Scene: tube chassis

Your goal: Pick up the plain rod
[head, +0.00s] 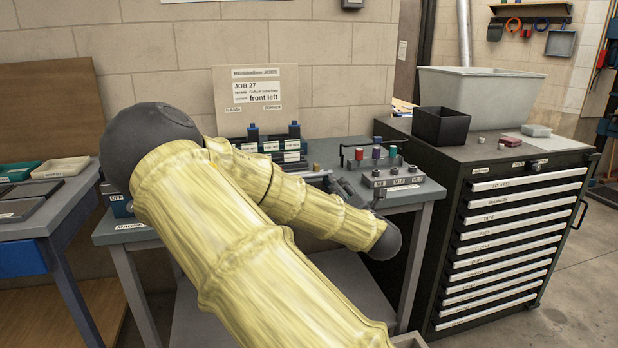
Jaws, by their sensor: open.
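I cannot make out the plain rod with certainty. Small parts lie on the grey workbench (425,191), among them a small brass-coloured piece (316,168) beside my arm. My yellow-covered arm crosses the middle of the view and hides much of the bench. What seems to be my gripper (346,187) is a small dark shape low over the bench, behind the forearm and left of the block with labelled knobs (392,178). Its fingers are partly hidden and show nothing clearly held.
A stand with red, blue and green pieces (376,153) is at the bench's back right. Blue-topped holders with labels (293,145) stand behind my arm, before a job board (257,94). A dark drawer cabinet (455,190) with bins adjoins right. Another table (50,215) is left.

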